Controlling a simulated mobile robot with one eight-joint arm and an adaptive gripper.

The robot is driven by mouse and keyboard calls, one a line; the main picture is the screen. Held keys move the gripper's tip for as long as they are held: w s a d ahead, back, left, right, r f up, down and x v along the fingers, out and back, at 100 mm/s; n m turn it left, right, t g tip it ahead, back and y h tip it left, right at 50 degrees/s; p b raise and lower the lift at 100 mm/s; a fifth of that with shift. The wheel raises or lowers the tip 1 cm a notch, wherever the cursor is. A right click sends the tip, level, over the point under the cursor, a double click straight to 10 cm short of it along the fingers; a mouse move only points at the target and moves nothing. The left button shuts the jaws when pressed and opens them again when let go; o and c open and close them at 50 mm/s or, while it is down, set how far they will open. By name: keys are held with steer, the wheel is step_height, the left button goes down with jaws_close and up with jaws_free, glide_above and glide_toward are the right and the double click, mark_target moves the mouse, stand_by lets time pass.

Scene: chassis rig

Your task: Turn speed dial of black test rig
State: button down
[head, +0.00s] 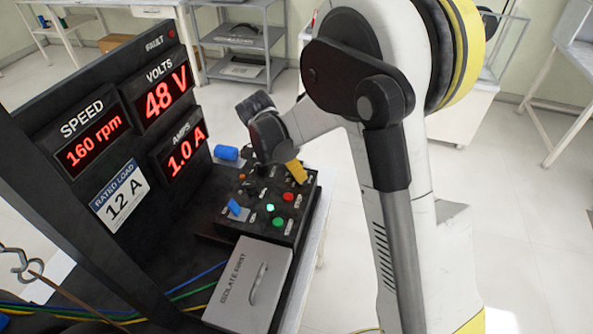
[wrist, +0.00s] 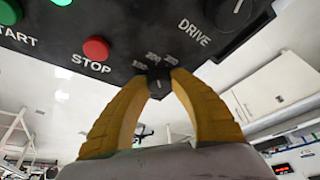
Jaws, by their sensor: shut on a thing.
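The black test rig (head: 187,175) stands at the left in the head view, with its control panel (head: 229,191) low in front. In the wrist view the small black speed dial (wrist: 158,84) has a pale pointer line and a printed number scale above it. My gripper (wrist: 157,76) has its yellow fingers closed on the dial's two sides. In the head view my arm comes down from the upper right, and a yellow finger (head: 296,172) shows at the panel's far end; the dial is hidden there. The speed display (head: 94,137) reads 160 rpm.
Near the dial are the black DRIVE knob (wrist: 232,12) and the red STOP button (wrist: 96,48). The grey ISOLATE FIRST box (head: 240,290) is in front. Floor to the right is clear.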

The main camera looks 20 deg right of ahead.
steer(key=c, duration=1.1)
jaws_free()
steer(key=v, duration=1.2)
steer(key=shift+s+d+r, duration=0.1)
steer(key=shift+d, duration=0.05)
